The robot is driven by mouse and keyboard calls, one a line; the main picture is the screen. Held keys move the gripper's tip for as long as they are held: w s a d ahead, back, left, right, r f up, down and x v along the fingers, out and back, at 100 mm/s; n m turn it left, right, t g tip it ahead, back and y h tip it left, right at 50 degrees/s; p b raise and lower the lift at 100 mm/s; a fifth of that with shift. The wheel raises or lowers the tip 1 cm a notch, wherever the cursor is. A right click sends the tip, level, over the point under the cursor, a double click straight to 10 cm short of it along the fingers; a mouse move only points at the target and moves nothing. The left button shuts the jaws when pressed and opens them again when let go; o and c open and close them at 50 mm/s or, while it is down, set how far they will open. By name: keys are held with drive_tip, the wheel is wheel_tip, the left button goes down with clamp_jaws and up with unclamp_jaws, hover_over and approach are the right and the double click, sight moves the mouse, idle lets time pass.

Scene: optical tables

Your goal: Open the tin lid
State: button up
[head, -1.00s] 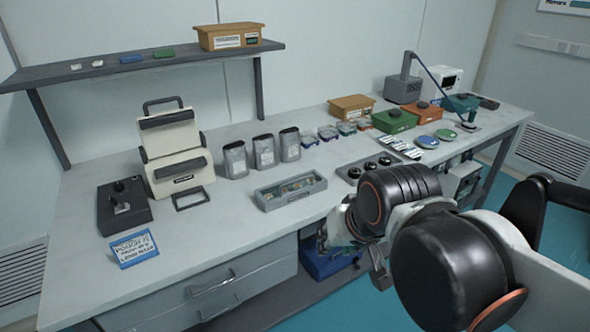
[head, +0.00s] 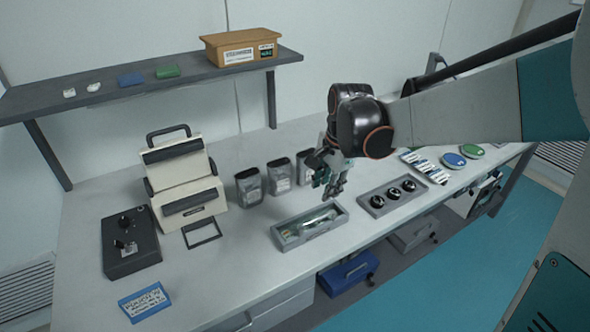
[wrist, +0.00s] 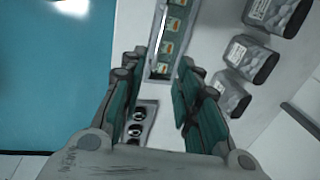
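Three grey canisters stand upright in a row at the back of the table: the left one (head: 249,188), the middle one (head: 280,177) and the right one (head: 305,166). I cannot tell which thing is the tin. My gripper (head: 331,188) is beside the right canister, which it partly hides, above and behind a grey tray (head: 286,241). In the wrist view my gripper (wrist: 158,66) is open, with nothing between its teal-padded fingers. The tray (wrist: 153,71) shows below and beyond them, and the canisters (wrist: 232,98) lie apart on the right.
A cream case (head: 185,180), black box (head: 130,242) and blue card (head: 146,301) are at left. A shelf (head: 150,85) overhangs the back.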

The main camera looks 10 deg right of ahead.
sight(317, 218)
drive_tip(key=f+b, duration=0.1)
drive_tip(key=f, duration=0.3)
drive_tip(key=w+f+b, duration=0.1)
drive_tip(key=f+b, duration=0.1)
drive_tip(key=f, duration=0.3)
drive_tip(key=w+f+b, duration=0.1)
drive_tip(key=f, duration=0.3)
drive_tip(key=shift+w+a+f, duration=0.25)
drive_tip(key=shift+a, duration=0.15)
clamp_jaws()
